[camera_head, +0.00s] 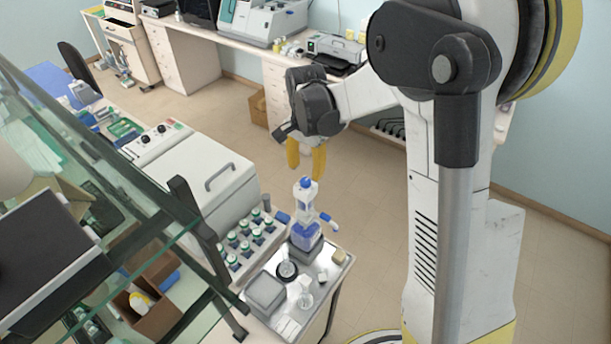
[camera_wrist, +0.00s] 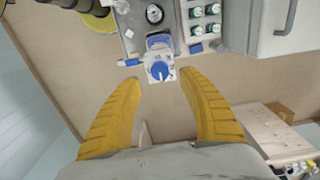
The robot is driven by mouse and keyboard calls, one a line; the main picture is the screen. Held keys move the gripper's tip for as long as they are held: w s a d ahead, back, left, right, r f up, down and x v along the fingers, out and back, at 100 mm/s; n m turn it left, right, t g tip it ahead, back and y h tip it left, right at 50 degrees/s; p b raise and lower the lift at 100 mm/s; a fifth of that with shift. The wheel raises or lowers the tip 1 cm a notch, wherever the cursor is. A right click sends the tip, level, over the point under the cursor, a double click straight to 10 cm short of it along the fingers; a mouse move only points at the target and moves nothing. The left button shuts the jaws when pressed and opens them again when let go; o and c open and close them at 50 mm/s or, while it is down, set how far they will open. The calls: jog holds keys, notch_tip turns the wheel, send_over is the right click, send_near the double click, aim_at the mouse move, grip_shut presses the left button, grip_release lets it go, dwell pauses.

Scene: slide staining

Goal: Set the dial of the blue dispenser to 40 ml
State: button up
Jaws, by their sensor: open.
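The blue dispenser (camera_head: 305,230) stands upright near the back corner of a small bench, with a blue cap on top and a blue-tipped spout to its right. In the wrist view the dispenser (camera_wrist: 160,68) is seen from above, beyond and between my fingertips. Its blue round top with a pale pointer mark shows there, but the scale is too small to read. My gripper (camera_head: 306,172) is open and empty, with its yellow fingers pointing down above the dispenser. In the wrist view my gripper (camera_wrist: 166,82) has its fingers wide apart, not touching the dispenser.
A rack of green-and-white bottles (camera_head: 246,240) stands left of the dispenser. A white lidded machine (camera_head: 200,178) is behind it. A grey box (camera_head: 265,293) and small glassware (camera_head: 305,300) are in front. Glass shelving (camera_head: 150,195) is at the left.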

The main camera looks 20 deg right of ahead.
aim_at(306, 180)
jog(key=shift+f, duration=2.4)
grip_shut()
